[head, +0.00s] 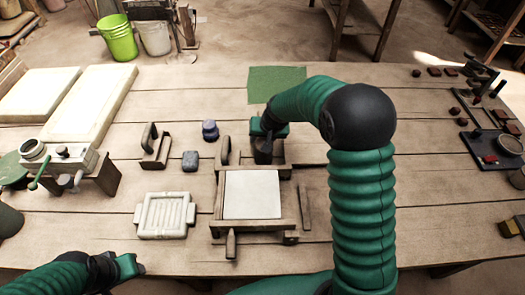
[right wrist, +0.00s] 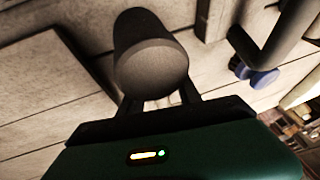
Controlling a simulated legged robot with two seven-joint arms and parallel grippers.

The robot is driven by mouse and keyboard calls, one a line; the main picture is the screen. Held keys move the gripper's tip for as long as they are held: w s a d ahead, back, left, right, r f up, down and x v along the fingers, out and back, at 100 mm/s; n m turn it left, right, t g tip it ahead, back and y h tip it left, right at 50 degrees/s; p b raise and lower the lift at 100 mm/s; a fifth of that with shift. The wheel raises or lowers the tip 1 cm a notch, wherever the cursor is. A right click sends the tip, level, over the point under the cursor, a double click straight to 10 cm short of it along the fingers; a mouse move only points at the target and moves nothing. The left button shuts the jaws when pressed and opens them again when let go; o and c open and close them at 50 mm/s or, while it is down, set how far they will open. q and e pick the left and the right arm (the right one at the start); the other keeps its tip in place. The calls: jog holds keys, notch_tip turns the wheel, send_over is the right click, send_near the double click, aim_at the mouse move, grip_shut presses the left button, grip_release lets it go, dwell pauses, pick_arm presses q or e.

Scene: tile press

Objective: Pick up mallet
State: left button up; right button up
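The mallet (head: 263,152) is a dark, thick cylinder just behind the wooden tile press (head: 216,227). In the right wrist view its rounded dark body (right wrist: 150,60) fills the space in front of my fingers and hides their tips. My right gripper (head: 266,133) reaches across from the right and is at the mallet, with a finger on either side. Whether the fingers press on it or stand slightly apart is hidden. My left gripper (head: 130,266) is low at the left near the table's front edge, away from the mallet; its fingers are not clear.
The press holds a pale tile (head: 252,195). A white grooved tray (head: 164,217), a dark block (head: 190,161), a blue jar (head: 210,130) and a handled tool (head: 155,150) lie left of it. A green mat (head: 276,84) lies behind.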

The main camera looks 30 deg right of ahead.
jog(key=shift+d+f, duration=0.1)
jog(key=shift+d, duration=0.2)
jog(key=c, duration=0.5)
grip_shut()
jog(key=shift+a, duration=0.15)
jog(key=shift+w+r, duration=0.1)
jog(key=shift+r, duration=0.35)
notch_tip(320, 180, up, 9)
jog(key=p, duration=0.2)
jog(key=shift+r+p, duration=0.15)
jog(key=shift+p, duration=0.15)
jog(key=shift+o, duration=0.7)
grip_release()
grip_shut()
